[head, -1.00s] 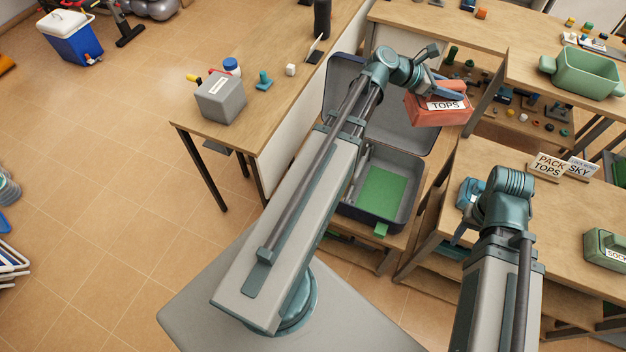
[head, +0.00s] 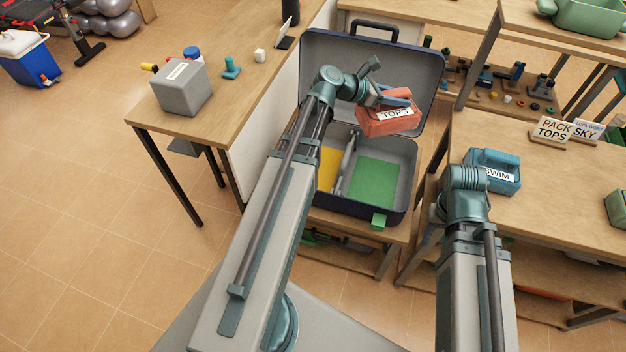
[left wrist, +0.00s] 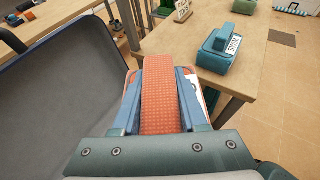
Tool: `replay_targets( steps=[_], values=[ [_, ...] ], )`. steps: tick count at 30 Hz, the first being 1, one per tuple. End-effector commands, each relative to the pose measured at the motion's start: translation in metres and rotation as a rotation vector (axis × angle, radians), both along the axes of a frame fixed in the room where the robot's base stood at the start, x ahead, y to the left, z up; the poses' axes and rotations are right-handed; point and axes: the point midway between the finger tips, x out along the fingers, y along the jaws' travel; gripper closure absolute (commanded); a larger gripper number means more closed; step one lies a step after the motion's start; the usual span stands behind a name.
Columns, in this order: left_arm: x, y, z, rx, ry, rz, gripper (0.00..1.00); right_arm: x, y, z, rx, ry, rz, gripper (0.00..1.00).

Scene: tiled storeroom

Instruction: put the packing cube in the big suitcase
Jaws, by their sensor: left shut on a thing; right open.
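The red packing cube (head: 388,122), labelled TOPS, is in my left gripper (head: 396,98), which is shut on its top handle. In the left wrist view, the gripper's blue fingers (left wrist: 162,75) flank the cube's red strap (left wrist: 160,110). The cube hangs in the air before the raised lid of the big suitcase (head: 425,82), above its right part. The suitcase lies open, with a yellow panel (head: 329,168) left and a green panel (head: 374,181) right of a divider. My right gripper (head: 438,212) is low beside the right table, mostly hidden by its own arm.
A blue SWIM cube (head: 493,170) and signs reading PACK TOPS (head: 552,130) and SKY (head: 588,130) stand on the right table (head: 545,195). A grey box (head: 181,88) stands on the left counter. The suitcase's green-panel side looks empty.

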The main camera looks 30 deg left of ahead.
Motion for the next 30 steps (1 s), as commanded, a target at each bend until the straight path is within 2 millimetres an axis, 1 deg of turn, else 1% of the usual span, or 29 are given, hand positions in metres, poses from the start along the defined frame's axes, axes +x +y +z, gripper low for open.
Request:
replay_targets(
  steps=[1, 5, 8, 10, 14, 15, 20, 21, 24, 27, 30],
  values=[
    [0.0, 0.0, -0.013, -0.001, -0.001, 0.0, 1.0, 0.0, 0.0, -0.013, 0.0, 0.0, 0.0, 0.5],
    [0.0, 0.001, -0.021, -0.001, 0.0, 0.004, 1.0, 0.0, 0.0, -0.021, 0.0, 0.0, 0.001, 0.5],
    [0.002, 0.011, -0.035, 0.0, 0.001, 0.027, 1.0, 0.0, 0.0, -0.035, 0.0, 0.0, 0.001, 0.5],
    [0.004, 0.025, -0.052, 0.001, 0.003, 0.062, 1.0, 0.0, 0.0, -0.051, -0.001, 0.0, 0.001, 0.5],
    [0.008, 0.064, -0.094, 0.002, 0.006, 0.159, 1.0, 0.0, 0.0, -0.093, -0.002, -0.001, 0.001, 0.5],
    [0.008, 0.077, -0.107, 0.003, 0.007, 0.192, 1.0, 0.0, 0.0, -0.106, -0.002, -0.001, 0.001, 0.5],
    [0.008, 0.13, -0.157, 0.003, 0.008, 0.323, 1.0, 0.0, -0.001, -0.155, -0.003, -0.001, 0.002, 0.5],
    [0.008, 0.144, -0.169, 0.002, 0.008, 0.357, 1.0, 0.0, -0.001, -0.167, -0.004, -0.001, 0.002, 0.5],
    [0.005, 0.175, -0.196, 0.002, 0.007, 0.433, 1.0, 0.0, -0.001, -0.195, -0.005, -0.001, 0.002, 0.5],
    [0.001, 0.203, -0.218, 0.002, 0.004, 0.501, 1.0, 0.0, -0.001, -0.217, -0.005, -0.001, 0.003, 0.5],
    [-0.003, 0.225, -0.237, 0.0, 0.002, 0.555, 1.0, 0.0, -0.001, -0.236, -0.006, -0.002, 0.003, 0.5]
  ],
)
